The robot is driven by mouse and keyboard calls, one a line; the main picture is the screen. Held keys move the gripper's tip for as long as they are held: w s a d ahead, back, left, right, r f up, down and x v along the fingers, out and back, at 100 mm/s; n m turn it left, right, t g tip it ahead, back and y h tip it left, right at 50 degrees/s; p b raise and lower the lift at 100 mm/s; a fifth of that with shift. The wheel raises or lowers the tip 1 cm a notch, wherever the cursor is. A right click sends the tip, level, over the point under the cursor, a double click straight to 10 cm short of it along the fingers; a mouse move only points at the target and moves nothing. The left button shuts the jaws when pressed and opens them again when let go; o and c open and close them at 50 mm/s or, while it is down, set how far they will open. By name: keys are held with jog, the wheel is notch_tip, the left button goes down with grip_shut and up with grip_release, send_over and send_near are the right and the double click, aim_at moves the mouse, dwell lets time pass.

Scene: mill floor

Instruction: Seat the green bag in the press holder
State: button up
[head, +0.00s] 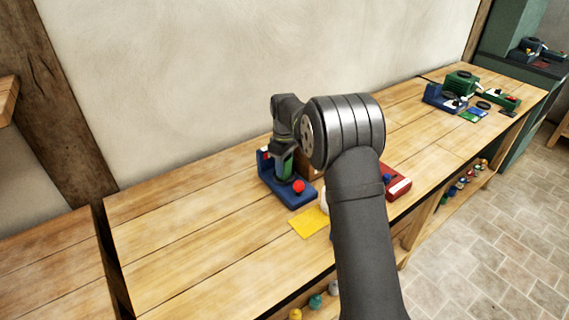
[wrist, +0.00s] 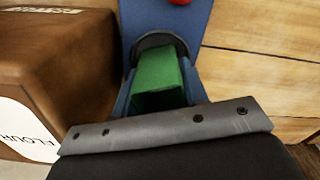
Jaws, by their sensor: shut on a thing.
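The green bag (wrist: 158,75) shows in the wrist view just beyond the grey jaw edge of my gripper (wrist: 160,120). My gripper is shut on the bag. The bag's far end is at the dark ring of the blue press holder (wrist: 158,40); I cannot tell how deep it sits. In the head view my gripper (head: 286,168) points down over the blue press base (head: 290,199), with a bit of green bag showing at it. A red knob (head: 299,186) stands at the front of the base. My arm hides part of this area.
A brown flour box (wrist: 60,65) stands close to the left of the holder in the wrist view. A yellow sheet (head: 310,222) lies in front of the press. A red box (head: 399,187) stands right of my arm. The left of the wooden bench (head: 180,235) is clear.

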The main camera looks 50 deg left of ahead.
jog(key=shift+f, duration=0.15)
jog(key=o, duration=0.8)
jog(key=shift+c, duration=0.2)
jog(key=shift+r, duration=5.5)
jog(key=shift+f, duration=0.1)
notch_tip(320, 180, down, 8)
jog(key=shift+f, duration=0.1)
